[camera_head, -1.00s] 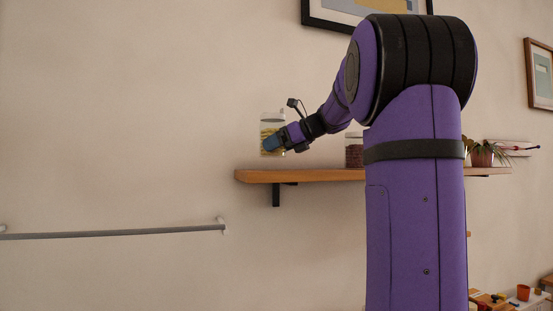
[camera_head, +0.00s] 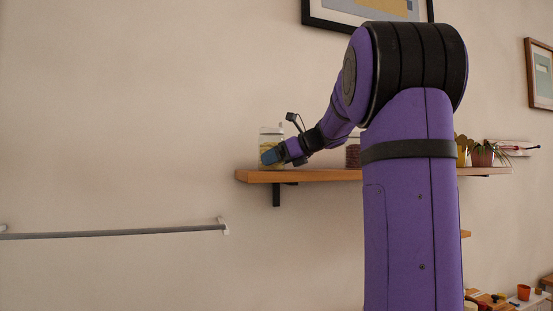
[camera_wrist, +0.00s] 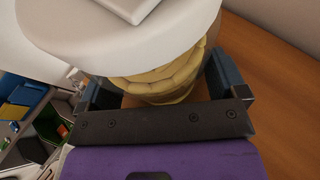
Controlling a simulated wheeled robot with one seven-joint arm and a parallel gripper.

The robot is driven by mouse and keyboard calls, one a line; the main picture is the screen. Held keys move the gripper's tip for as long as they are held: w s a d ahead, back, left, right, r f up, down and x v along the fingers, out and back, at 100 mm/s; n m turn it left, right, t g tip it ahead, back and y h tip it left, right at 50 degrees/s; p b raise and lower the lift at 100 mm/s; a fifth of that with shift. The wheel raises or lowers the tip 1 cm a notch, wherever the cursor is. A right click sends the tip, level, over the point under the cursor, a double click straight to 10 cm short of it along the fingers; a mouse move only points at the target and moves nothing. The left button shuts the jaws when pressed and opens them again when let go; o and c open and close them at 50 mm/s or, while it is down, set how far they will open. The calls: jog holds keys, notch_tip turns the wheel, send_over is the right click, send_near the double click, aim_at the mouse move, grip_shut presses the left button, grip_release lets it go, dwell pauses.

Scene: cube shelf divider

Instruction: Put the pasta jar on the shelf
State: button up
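The pasta jar (camera_head: 271,141) is a clear jar with a pale lid and yellow pasta inside. It is upright at the left end of the wooden shelf (camera_head: 310,176), its base at or very near the shelf top; I cannot tell if it touches. My gripper (camera_head: 268,157) is around the lower part of the jar. In the wrist view the white lid fills the top, and the pasta jar (camera_wrist: 165,78) sits between the two blue fingers of my gripper (camera_wrist: 163,88), which look shut on it.
A jar with dark red contents (camera_head: 353,153) stands on the shelf to the right, partly behind my arm. A potted plant (camera_head: 482,156) is further right. A grey rail (camera_head: 120,233) is on the wall at lower left. Shelf between the two jars looks clear.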

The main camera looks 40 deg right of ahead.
jog(key=shift+o, duration=0.4)
jog(key=shift+r, duration=0.2)
jog(key=v, duration=1.2)
jog(key=s+a+f+n+g, duration=0.1)
jog(key=a+f+n+g, duration=0.1)
jog(key=a+f+n, duration=0.35)
jog(key=s+a+f+n+g, duration=0.1)
jog(key=a+f+n+g, duration=0.15)
jog(key=a, duration=0.55)
jog(key=s+a+f+n+g, duration=0.1)
jog(key=a+f+n, duration=0.2)
jog(key=a+n, duration=0.3)
jog(key=s+a+f+n+g+h, duration=0.1)
jog(key=s+a+f+n+h, duration=0.1)
jog(key=s+a+f+n, duration=0.4)
jog(key=s+a+f+n+g+h, duration=0.1)
jog(key=s+a+f+n+h, duration=0.1)
jog(key=s+a+f+n, duration=0.4)
notch_tip(320, 180, down, 4)
jog(key=s+n, duration=0.1)
jog(key=n, duration=0.5)
